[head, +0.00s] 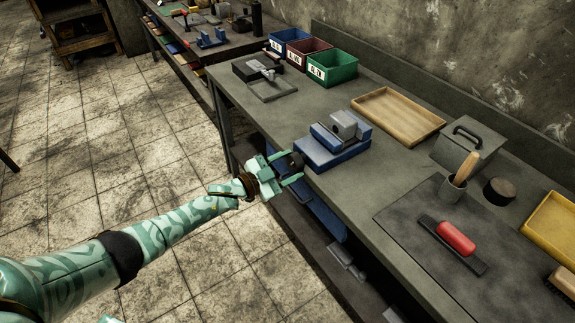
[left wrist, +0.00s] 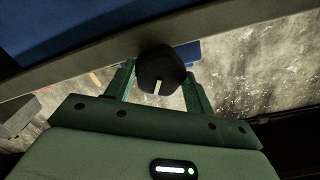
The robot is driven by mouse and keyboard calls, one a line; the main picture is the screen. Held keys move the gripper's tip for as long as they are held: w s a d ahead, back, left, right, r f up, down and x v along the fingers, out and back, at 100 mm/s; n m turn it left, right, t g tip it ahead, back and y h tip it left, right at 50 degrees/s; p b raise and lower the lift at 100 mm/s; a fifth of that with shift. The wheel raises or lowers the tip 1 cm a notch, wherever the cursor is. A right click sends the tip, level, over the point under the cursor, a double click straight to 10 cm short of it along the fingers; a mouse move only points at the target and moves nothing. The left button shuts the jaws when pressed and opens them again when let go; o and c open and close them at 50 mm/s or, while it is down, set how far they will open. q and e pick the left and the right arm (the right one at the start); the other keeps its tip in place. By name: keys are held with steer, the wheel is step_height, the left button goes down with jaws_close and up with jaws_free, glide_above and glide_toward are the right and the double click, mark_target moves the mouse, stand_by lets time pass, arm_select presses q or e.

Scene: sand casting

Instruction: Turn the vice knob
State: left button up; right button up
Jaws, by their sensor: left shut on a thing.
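A blue vice (head: 333,144) with a grey block in its jaws sits at the front edge of the workbench. Its round black knob (head: 290,162) sticks out past that edge. In the left wrist view the knob (left wrist: 161,70) has a pale mark on its face. My left gripper (head: 285,169) is shut on the knob, one finger at each side. It also shows in the left wrist view (left wrist: 161,82), with a finger left and right of the knob. My right gripper is not in view.
The workbench (head: 382,181) also bears a wooden tray (head: 400,142), a grey metal box (head: 470,154), and blue, maroon and green bins (head: 332,72). A dark mat with a red-handled tool (head: 455,237) lies at right. The tiled floor (head: 120,165) left of the bench is clear.

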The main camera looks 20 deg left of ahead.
arm_select(q)
steer(key=shift+f+n, duration=0.1)
steer(key=shift+n, duration=0.3)
steer(key=o, duration=1)
steer(key=shift+c, duration=0.2)
steer(key=shift+s, duration=0.1)
steer(key=shift+s+a, duration=0.2)
steer(key=shift+a, duration=0.05)
steer(key=p+v, duration=0.3)
steer(key=v, duration=1.2)
steer(key=shift+s+a, duration=0.2)
